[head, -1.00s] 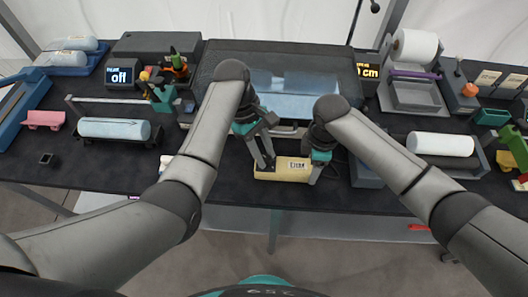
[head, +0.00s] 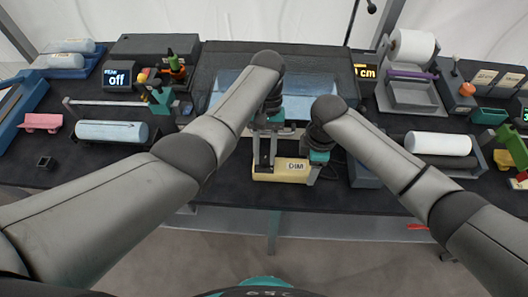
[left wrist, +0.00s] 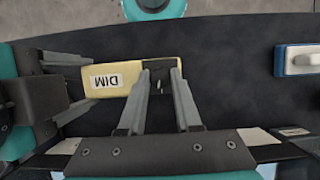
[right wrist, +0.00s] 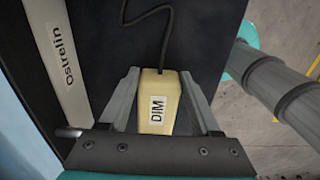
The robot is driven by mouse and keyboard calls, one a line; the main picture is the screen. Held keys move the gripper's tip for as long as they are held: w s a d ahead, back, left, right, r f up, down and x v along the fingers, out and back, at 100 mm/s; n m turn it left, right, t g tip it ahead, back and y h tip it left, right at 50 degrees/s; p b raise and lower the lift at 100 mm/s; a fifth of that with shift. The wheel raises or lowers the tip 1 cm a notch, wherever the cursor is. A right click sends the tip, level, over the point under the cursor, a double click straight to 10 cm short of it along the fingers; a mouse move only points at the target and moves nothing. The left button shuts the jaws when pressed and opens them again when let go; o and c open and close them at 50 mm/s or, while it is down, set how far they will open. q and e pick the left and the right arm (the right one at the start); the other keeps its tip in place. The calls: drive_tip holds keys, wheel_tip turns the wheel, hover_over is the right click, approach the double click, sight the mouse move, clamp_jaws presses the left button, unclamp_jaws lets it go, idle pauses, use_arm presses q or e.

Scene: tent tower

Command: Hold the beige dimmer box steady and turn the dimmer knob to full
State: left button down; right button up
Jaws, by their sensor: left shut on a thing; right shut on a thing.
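The beige dimmer box (head: 285,176) lies near the front edge of the dark table, its DIM label facing up. My right gripper (head: 314,172) is shut on the box's right end in the head view; the right wrist view shows the box (right wrist: 154,118) between its fingers. My left gripper (head: 265,164) points down at the box's other end. In the left wrist view, its fingers close around the dark dimmer knob (left wrist: 159,72), which bears a small white mark. The fingers partly hide the knob.
A display (head: 117,78) at the back left reads "off". A black cord (right wrist: 165,25) leaves the box at my right gripper's end. A white roll (head: 438,144) lies to the right, and a pale blue roll (head: 112,131) to the left. The table's front edge is close.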

use_arm(q)
drive_tip(key=m+y, duration=0.1)
drive_tip(key=m, duration=0.1)
drive_tip(key=m+y, duration=0.1)
drive_tip(key=m, duration=0.2)
drive_tip(key=shift+d+m+t, duration=0.15)
drive_tip(key=shift+m+t, duration=0.15)
drive_tip(key=shift+m+t+y, duration=0.5)
drive_tip(key=shift+m+y, duration=0.2)
drive_tip(key=shift+m, duration=1.5)
drive_tip(key=shift+s, duration=0.1)
drive_tip(key=c, duration=0.6)
unclamp_jaws()
drive_tip(key=shift+d, duration=0.1)
